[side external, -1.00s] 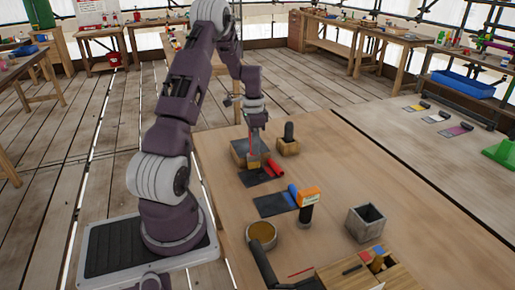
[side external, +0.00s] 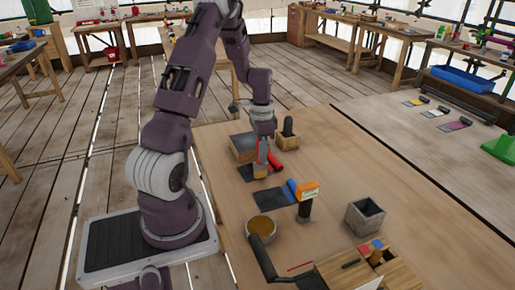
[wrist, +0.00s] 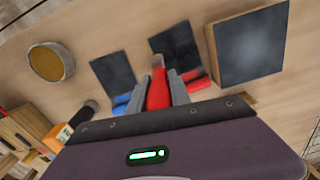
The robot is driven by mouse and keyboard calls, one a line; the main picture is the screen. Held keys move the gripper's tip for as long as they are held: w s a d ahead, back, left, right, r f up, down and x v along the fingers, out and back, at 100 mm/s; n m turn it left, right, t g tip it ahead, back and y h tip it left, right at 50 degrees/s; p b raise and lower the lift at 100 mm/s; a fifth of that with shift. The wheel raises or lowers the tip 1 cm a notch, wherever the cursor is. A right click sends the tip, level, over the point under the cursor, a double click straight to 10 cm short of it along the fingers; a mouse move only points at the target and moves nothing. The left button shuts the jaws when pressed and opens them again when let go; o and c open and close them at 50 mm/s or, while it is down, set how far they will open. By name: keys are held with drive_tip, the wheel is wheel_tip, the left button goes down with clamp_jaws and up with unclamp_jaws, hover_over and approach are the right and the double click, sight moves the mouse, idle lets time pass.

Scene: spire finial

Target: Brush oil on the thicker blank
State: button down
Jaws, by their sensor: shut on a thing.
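My gripper (wrist: 160,90) is shut on a red-handled tool (wrist: 158,92), which looks like the brush. In the side external view my gripper (side external: 263,160) points down, with a tan end (side external: 261,172) of the tool below it, close over the table by a dark mat (side external: 268,197). A round dish with amber liquid (side external: 261,228) stands nearer the camera and also shows in the wrist view (wrist: 46,63). Red cylindrical pieces (side external: 277,168) and blue ones (side external: 292,188) lie by two dark mats. I cannot tell which piece is the thicker blank.
A dark-topped block (side external: 242,143) and a wooden holder with a black-handled thing (side external: 287,137) stand behind my gripper. An orange-topped black stand (side external: 306,198), a grey open box (side external: 364,216) and a wooden tray (side external: 345,275) are nearer the camera.

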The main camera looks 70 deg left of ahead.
drive_tip(key=shift+s, duration=0.5)
drive_tip(key=shift+s+a, duration=0.1)
drive_tip(key=shift+s, duration=0.05)
drive_tip(key=s+a, duration=0.2)
drive_tip(key=a, duration=0.6)
drive_tip(key=shift+w+d, duration=0.25)
drive_tip(key=shift+d, duration=1.85)
drive_tip(key=shift+w+d, duration=0.2)
drive_tip(key=shift+d, duration=1.85)
wheel_tip(320, 180, up, 8)
drive_tip(key=shift+w+r, duration=0.1)
